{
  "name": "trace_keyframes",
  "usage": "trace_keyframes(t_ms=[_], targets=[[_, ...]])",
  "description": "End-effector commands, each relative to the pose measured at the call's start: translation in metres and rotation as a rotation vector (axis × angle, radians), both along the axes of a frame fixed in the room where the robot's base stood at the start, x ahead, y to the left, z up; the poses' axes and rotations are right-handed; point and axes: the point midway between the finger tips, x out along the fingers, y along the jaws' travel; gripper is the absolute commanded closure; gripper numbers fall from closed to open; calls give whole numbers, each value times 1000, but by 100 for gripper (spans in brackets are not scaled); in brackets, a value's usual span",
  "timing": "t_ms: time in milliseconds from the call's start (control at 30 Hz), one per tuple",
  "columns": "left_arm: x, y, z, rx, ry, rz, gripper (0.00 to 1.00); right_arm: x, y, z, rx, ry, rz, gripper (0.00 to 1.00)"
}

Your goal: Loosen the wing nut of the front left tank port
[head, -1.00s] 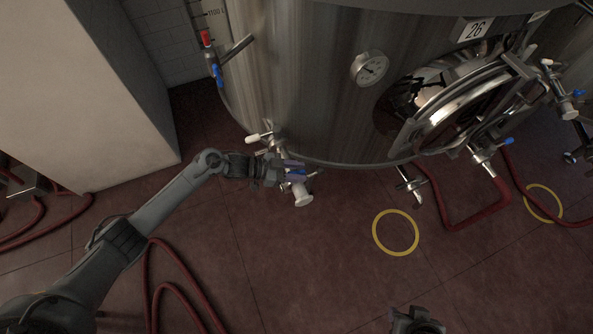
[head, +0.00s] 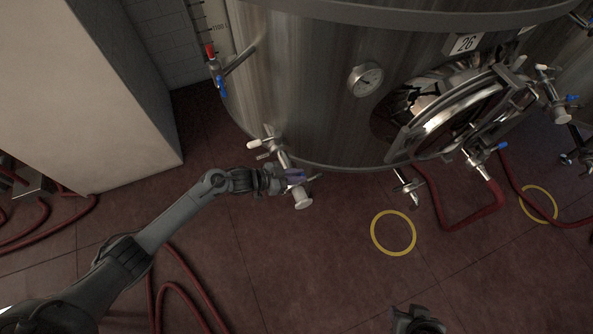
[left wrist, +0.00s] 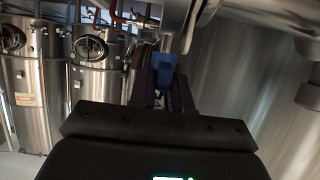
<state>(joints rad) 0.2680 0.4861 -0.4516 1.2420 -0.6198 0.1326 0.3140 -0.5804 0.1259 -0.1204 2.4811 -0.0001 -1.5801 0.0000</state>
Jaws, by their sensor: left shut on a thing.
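The front left tank port (head: 303,200) is a short steel fitting with a pale round end, low on the tank's front left side. My left gripper (head: 294,177) is at this port, close to the tank's lower edge. In the left wrist view, a blue piece, the wing nut (left wrist: 164,70), is between the fingers, which are shut on it. In the head view the fingers and fitting largely hide it. My right gripper (head: 417,321) shows only partly at the bottom edge; its jaws cannot be made out.
The steel tank (head: 310,90) rises behind the port. A white-handled valve (head: 262,143) sits just above left of my gripper. Another port (head: 407,187) is to the right. Red hoses (head: 178,285) and a yellow ring (head: 393,232) are on the floor. A pale block (head: 85,90) stands left.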

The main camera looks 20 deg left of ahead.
Motion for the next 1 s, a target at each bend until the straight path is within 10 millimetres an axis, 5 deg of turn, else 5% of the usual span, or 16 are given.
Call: trace_keyframes(t_ms=[100,467,500,600,1000], targets=[[-1,-1,3,-3,3,56,100,0,0,14,0,-1,0,57],[0,0,0,-1,1,76,100,0,1,13,3,1,-2,57],[0,0,0,-1,1,76,78,0,1,13,4,2,-3,57],[0,0,0,-1,1,76,63,0,1,13,6,1,-4,57],[-4,4,2,1,2,76,62,0,2,14,9,1,-6,57]])
